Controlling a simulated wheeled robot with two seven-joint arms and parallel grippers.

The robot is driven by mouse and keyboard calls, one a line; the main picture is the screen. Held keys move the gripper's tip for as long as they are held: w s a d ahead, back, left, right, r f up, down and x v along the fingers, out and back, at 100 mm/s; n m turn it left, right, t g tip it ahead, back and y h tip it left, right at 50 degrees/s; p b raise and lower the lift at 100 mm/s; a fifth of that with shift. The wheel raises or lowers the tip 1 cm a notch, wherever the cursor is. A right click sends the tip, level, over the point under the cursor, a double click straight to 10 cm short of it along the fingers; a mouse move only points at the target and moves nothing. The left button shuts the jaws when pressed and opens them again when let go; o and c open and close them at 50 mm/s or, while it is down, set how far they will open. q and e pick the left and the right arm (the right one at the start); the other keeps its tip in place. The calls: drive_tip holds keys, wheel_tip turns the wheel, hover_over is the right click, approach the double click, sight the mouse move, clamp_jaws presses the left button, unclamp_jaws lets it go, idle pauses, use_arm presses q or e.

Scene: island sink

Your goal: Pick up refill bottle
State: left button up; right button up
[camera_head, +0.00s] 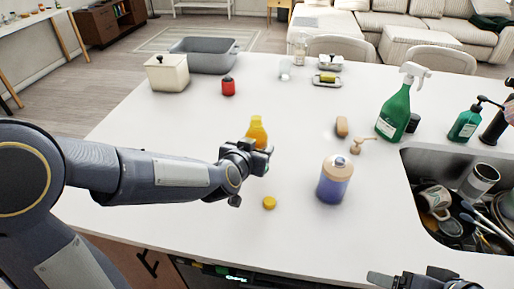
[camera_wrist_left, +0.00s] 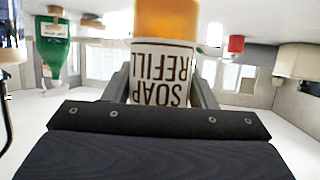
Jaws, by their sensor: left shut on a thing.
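The refill bottle (camera_head: 257,130) has an orange top and stands out above my left gripper on the white counter in the head view. In the left wrist view the bottle (camera_wrist_left: 163,75) shows its white label reading "SOAP REFILL", upside down in the picture. My left gripper (camera_head: 252,156) is shut on the bottle, with a finger on each side of the label in the left wrist view (camera_wrist_left: 162,88). The bottle's lower part is hidden behind the gripper in the head view. Part of my right gripper (camera_head: 410,279) shows at the bottom right edge; its jaw state is unclear.
A soap dispenser bottle (camera_head: 335,180) stands right of my left gripper. A yellow cap (camera_head: 269,202) lies in front. A pump head (camera_head: 361,145) and brown brush (camera_head: 342,126) lie behind. A green spray bottle (camera_head: 399,105) stands near the sink (camera_head: 410,160), which holds dishes.

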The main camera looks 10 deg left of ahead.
use_arm(q)
drive_tip(key=s+r+p, duration=0.1)
drive_tip(key=s+r, duration=0.1)
drive_tip(key=s+r+p, duration=0.2)
drive_tip(key=s, duration=0.1)
drive_tip(key=s+r+p, duration=0.1)
drive_tip(key=s+r, duration=0.1)
drive_tip(key=shift+s+d+r+p, duration=0.15)
drive_tip(key=shift+s+d+p, duration=0.15)
drive_tip(key=shift+d+p, duration=0.05)
drive_tip(key=shift+d+p+v, duration=0.2)
drive_tip(key=shift+p+v, duration=0.15)
drive_tip(key=shift+v, duration=0.45)
drive_tip(key=shift+d+p+v, duration=0.2)
drive_tip(key=shift+p+v, duration=0.2)
drive_tip(key=shift+v, duration=0.4)
drive_tip(key=shift+d+p+v, duration=0.2)
drive_tip(key=shift+p+v, duration=0.15)
drive_tip(key=shift+v, duration=0.45)
drive_tip(key=shift+s, duration=0.2)
